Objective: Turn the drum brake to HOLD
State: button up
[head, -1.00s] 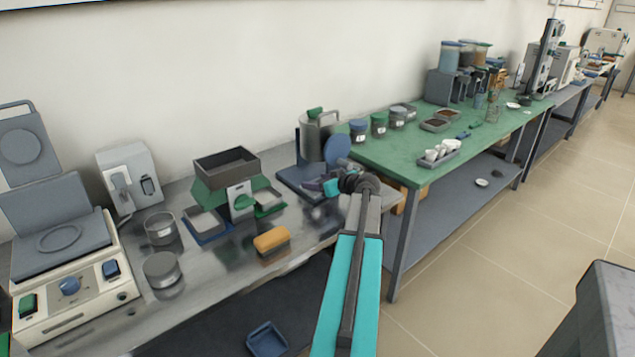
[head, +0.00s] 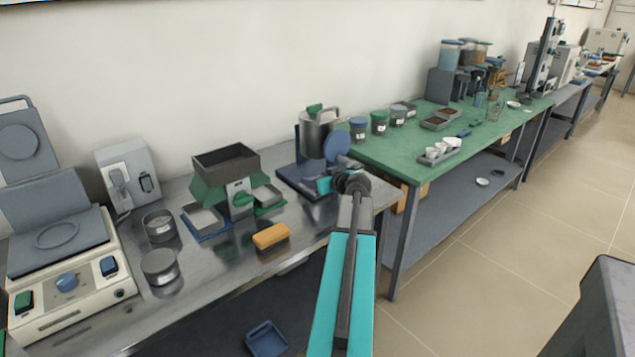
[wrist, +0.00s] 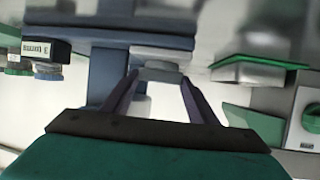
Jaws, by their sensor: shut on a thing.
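The steel drum (head: 318,132) with a green top sits on a dark blue stand (head: 292,176) at the far end of the steel bench. A blue disc (head: 337,143) is beside it. My gripper (wrist: 160,82) is at the front of this stand, its two dark fingers on either side of a small light grey piece (wrist: 160,55) low on the blue body. The fingers are shut on this piece, which I take to be the brake's handle. In the head view my wrist hides the contact, and no HOLD marking is readable.
A green-sided hopper (head: 226,165) with shallow trays stands left of the stand. A yellow-orange block (head: 270,236) lies near the bench's front edge. The green table (head: 420,152) with jars and cups adjoins on the right. The floor in front is clear.

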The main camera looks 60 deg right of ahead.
jog(key=shift+a+m+g+h, duration=0.15)
jog(key=shift+m+g+h, duration=0.35)
jog(key=shift+m+h, duration=0.3)
jog(key=shift+f+m+g+h+p, duration=0.1)
jog(key=shift+m+g+h+p, duration=0.4)
jog(key=shift+m+h+p, duration=0.25)
jog(key=shift+s+m+g+h+p, duration=0.1)
jog(key=shift+m+g+h+p, duration=0.6)
jog(key=shift+p, duration=2.15)
jog(key=m+g+p, duration=0.1)
jog(key=p, duration=0.5)
jog(key=shift+d+h+p, duration=0.2)
jog(key=shift+h+p, duration=0.05)
jog(key=shift+p, duration=0.15)
jog(key=p, duration=0.4)
jog(key=shift+w+a, duration=0.15)
jog(key=shift+w, duration=0.05)
jog(key=shift+w+a+p, duration=0.15)
jog(key=shift+p, duration=0.55)
jog(key=o, duration=0.8)
jog(key=shift+c, duration=0.2)
jog(key=shift+a, duration=0.1)
jog(key=shift+a+r+p, duration=0.1)
jog(key=shift+r+p, duration=0.15)
jog(key=shift+p, duration=0.15)
